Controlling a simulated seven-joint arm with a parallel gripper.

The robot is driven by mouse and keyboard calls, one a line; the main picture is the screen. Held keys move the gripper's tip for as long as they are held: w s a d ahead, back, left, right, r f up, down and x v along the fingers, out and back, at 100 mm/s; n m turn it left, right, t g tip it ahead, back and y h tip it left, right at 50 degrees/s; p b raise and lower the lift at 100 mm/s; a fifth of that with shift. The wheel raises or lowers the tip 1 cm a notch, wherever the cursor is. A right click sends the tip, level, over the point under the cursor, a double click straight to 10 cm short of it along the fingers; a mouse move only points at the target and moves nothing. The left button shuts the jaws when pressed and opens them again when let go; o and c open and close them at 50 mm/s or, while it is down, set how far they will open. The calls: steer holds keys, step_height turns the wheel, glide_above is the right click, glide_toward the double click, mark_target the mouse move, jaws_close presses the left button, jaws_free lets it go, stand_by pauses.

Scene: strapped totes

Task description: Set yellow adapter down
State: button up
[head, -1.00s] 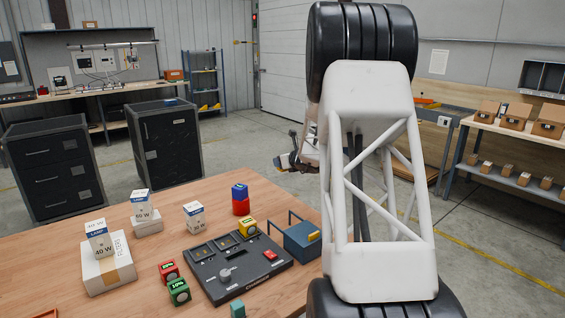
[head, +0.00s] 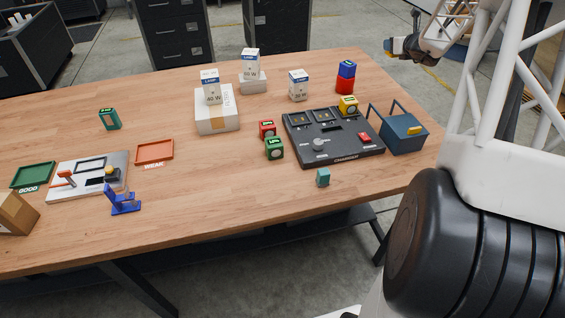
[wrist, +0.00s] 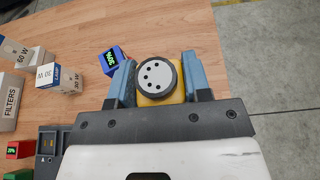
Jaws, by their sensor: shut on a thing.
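The yellow adapter (wrist: 155,82) is between the two blue fingers of my gripper (wrist: 160,82) in the wrist view. Its round grey face with several black holes is turned to the camera. My gripper is shut on it. In the head view my gripper (head: 390,48) is small, at the upper right, past the red and blue stack and held up in the air. The adapter cannot be made out clearly there. In the wrist view a blue block (wrist: 112,60) lies just left of the left finger.
A dark charger (head: 330,148) carries a yellow block (head: 348,105); a blue tote (head: 403,133) stands right of it. Lamp boxes (head: 298,85) and a white carton (head: 217,120) stand left. The table's right edge (wrist: 214,45) is near my gripper. The table's middle has bare wood.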

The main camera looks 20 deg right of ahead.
steer(key=s+a+n+y, duration=0.1)
steer(key=s+a, duration=0.9)
steer(key=a, duration=0.4)
steer(key=s+a+n+y, duration=0.1)
steer(key=s+a, duration=0.8)
steer(key=a, duration=0.6)
steer(key=s+a+f+y, duration=0.1)
steer(key=s+a+f, duration=0.3)
steer(key=s+a, duration=0.2)
steer(key=s+a+f+n+y, duration=0.1)
steer(key=s+a+f, duration=0.4)
steer(key=s, duration=0.5)
steer(key=s+a+f+n+g+y, duration=0.1)
steer(key=s+a+f, duration=0.3)
steer(key=s+a, duration=0.3)
steer(key=shift+s+a+f, duration=0.2)
steer(key=shift+s+f, duration=0.15)
steer(key=shift+s, duration=0.45)
steer(key=shift+w, duration=0.1)
steer(key=w, duration=0.5)
steer(key=w+f, duration=0.1)
steer(key=w, duration=0.9)
steer(key=shift+w+a+f, duration=0.25)
steer(key=shift+w+a, duration=0.1)
steer(key=shift+w, duration=0.05)
